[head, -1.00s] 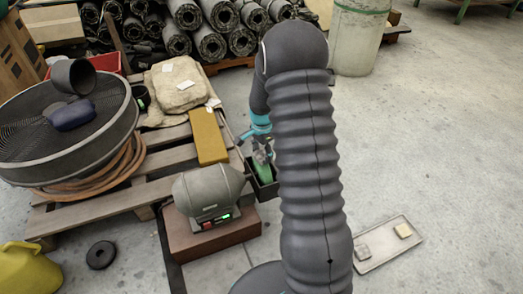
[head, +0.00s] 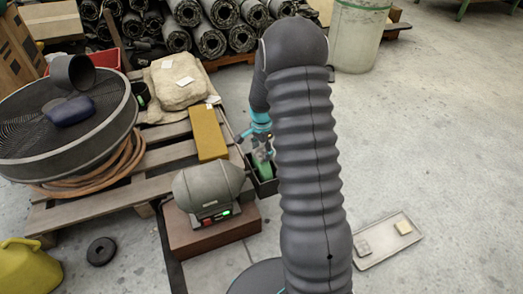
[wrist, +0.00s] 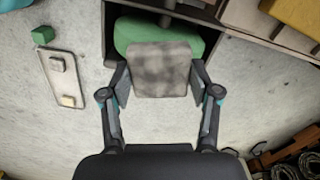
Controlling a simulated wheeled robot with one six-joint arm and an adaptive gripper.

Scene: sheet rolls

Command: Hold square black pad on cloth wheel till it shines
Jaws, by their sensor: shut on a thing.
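My gripper (wrist: 159,84) is shut on a square, mottled grey pad (wrist: 160,70), a finger at each side. In the head view my gripper (head: 266,152) is small and partly hidden by my arm. The pad overlaps a rounded green thing (wrist: 128,32) in the wrist view. I cannot tell whether they touch. The green thing sits in a dark open-topped box (head: 266,188) beside a grey rounded machine (head: 209,187) with a red switch and a lit green light. I cannot clearly make out a cloth wheel.
The machine stands on a brown block (head: 215,236). A shallow tray (head: 384,252) with two small squares lies on the floor. Open concrete floor spreads to the right.

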